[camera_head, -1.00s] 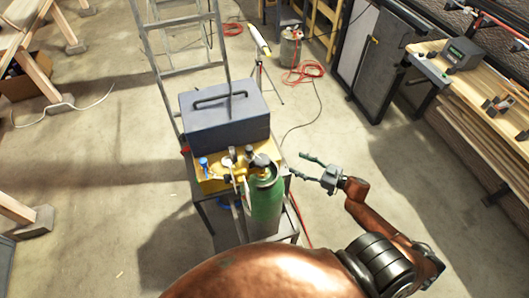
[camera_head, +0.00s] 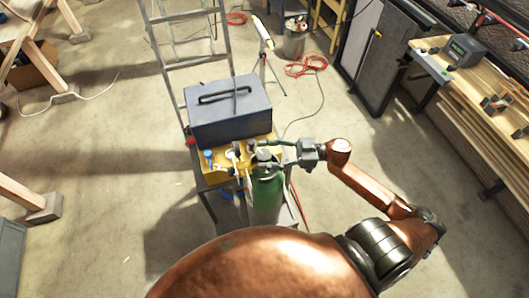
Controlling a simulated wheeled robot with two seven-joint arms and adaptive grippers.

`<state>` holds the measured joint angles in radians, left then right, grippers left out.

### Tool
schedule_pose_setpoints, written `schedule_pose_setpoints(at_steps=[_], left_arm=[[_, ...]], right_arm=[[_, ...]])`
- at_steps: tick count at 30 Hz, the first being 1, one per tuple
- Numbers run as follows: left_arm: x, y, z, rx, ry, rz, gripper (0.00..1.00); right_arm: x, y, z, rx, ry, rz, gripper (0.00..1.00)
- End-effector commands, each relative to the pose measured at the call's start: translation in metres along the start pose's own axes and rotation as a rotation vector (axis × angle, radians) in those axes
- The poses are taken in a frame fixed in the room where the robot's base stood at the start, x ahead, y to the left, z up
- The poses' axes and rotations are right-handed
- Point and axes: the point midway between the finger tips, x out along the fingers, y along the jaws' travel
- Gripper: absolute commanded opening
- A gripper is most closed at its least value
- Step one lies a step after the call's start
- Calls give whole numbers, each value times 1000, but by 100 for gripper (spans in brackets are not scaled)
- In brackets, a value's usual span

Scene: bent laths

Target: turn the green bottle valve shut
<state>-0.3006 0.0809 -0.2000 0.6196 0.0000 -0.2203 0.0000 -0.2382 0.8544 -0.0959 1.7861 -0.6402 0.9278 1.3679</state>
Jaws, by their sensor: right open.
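The green bottle (camera_head: 266,198) stands upright at the front right of a small stand. Its valve (camera_head: 264,156) is at its top, small and partly covered by my fingers, so how far it is turned cannot be told. My right gripper (camera_head: 274,151) comes in from the right, with its fingers pointing left at the valve. It is open, with the fingers at or just over the bottle top; whether they touch the valve cannot be told. My left gripper is not in view.
A grey toolbox (camera_head: 228,112) sits on the stand behind the bottle, beside yellow gear with gauges (camera_head: 215,162). A stepladder (camera_head: 190,48) stands behind. A wooden workbench (camera_head: 480,95) is at the right.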

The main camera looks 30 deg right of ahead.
Motion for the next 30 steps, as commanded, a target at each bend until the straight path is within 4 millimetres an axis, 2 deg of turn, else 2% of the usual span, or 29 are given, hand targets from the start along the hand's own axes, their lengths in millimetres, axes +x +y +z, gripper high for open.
schedule_pose_setpoints(at_steps=[11,27,30], left_arm=[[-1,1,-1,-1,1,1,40],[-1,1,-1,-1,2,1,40],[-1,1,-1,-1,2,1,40]], right_arm=[[6,0,0,0,-1,1,54],[5,0,0,0,0,1,17],[3,1,0,0,-1,1,13]])
